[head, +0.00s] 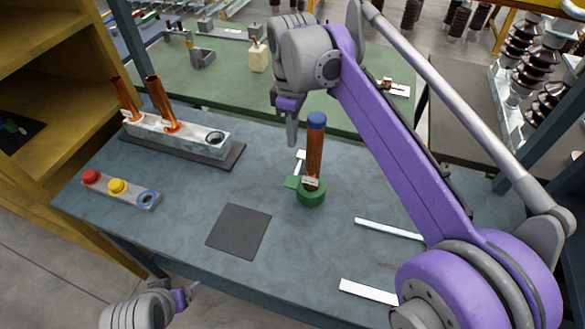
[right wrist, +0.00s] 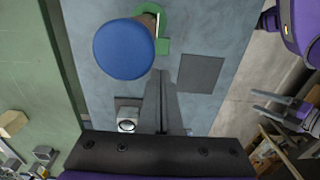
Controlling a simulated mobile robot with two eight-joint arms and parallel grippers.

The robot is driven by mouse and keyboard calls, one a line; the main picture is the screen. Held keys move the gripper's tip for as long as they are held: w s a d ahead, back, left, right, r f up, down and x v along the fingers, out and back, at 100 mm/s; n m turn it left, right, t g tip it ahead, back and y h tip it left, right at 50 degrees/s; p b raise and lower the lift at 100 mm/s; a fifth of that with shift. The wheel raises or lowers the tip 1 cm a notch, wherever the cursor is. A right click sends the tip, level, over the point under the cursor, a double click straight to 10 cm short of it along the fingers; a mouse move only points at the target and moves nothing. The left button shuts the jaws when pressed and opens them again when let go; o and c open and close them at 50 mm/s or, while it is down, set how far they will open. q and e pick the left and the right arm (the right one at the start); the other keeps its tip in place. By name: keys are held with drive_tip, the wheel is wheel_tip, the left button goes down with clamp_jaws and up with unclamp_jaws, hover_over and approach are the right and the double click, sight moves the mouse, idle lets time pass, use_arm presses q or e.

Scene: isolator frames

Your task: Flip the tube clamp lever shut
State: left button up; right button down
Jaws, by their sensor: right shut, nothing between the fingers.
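A copper tube (head: 314,150) with a blue cap (head: 317,120) stands upright in a round green clamp base (head: 311,196). A small white lever (head: 300,156) sticks up beside the tube's left side, apart from it at its top. My right gripper (head: 292,142) is shut and empty, pointing down just above and left of the lever. In the right wrist view the shut fingers (right wrist: 162,75) are beside the large blue cap (right wrist: 123,49), which hides much of the clamp (right wrist: 158,22). My left gripper (head: 192,292) is low at the left, far from the clamp, its fingers apart.
A grey block with two copper tubes (head: 180,137) stands at the back left. A panel with red and yellow buttons (head: 117,187) lies left. A dark square mat (head: 239,231) lies in front. Two white strips (head: 388,229) lie right, near my right arm.

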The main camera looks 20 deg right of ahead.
sight(291, 183)
use_arm(q)
drive_tip(key=shift+s+a+f+b, duration=0.25)
drive_tip(key=shift+s+f+b, duration=0.15)
drive_tip(key=shift+s+f, duration=0.15)
use_arm(e)
drive_tip(key=f, duration=1.3)
drive_tip(key=shift+s+a+f, duration=0.3)
drive_tip(key=shift+s+f, duration=0.05)
drive_tip(key=shift+f, duration=0.05)
